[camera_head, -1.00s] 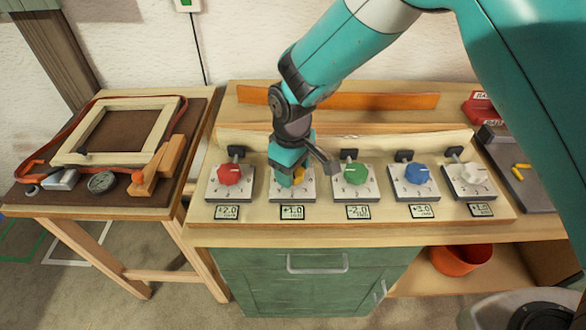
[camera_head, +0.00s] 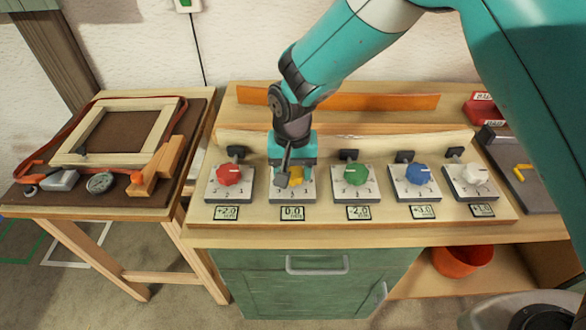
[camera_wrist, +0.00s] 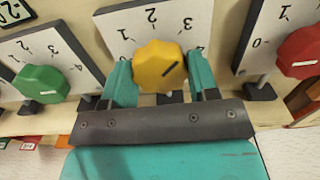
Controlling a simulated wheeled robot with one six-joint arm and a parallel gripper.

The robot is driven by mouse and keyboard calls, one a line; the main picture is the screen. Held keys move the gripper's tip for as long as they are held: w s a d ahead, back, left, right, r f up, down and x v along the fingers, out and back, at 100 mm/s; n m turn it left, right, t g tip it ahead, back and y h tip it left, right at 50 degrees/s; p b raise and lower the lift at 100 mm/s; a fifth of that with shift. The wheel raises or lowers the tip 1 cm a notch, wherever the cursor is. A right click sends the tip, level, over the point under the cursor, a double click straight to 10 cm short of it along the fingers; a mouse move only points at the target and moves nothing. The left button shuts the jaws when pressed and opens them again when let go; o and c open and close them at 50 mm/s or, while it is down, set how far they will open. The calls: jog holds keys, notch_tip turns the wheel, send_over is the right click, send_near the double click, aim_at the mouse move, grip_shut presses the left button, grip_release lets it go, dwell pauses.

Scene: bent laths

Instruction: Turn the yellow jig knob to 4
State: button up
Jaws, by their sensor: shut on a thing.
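The yellow knob (camera_head: 296,178) sits on a white dial plate (camera_head: 304,194), second from the left in a row on the bench. The small display (camera_head: 292,213) under it reads 0.0. My gripper (camera_head: 288,176) is over this knob and partly hides it and the plate. In the wrist view the two teal fingers of my gripper (camera_wrist: 160,76) are shut on the yellow knob (camera_wrist: 157,62), one on each side. A dark line shows on the knob's face. The numerals 1, 2 and 3 show on the plate beyond it; a 4 is not readable there.
A red knob (camera_head: 229,174) stands to the left; a green knob (camera_head: 356,173), a blue knob (camera_head: 417,174) and a white knob (camera_head: 475,173) stand to the right, each on its own plate. A side table with a wooden frame (camera_head: 95,111) is at left.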

aim_at(292, 170)
jog(key=m, duration=0.4)
jog(key=shift+m, duration=0.3)
jog(key=m, duration=0.4)
jog(key=shift+m, duration=0.4)
jog(key=o, duration=0.9)
notch_tip(292, 170, up, 18)
jog(key=shift+f+b, duration=0.2)
jog(key=shift+b, duration=0.9)
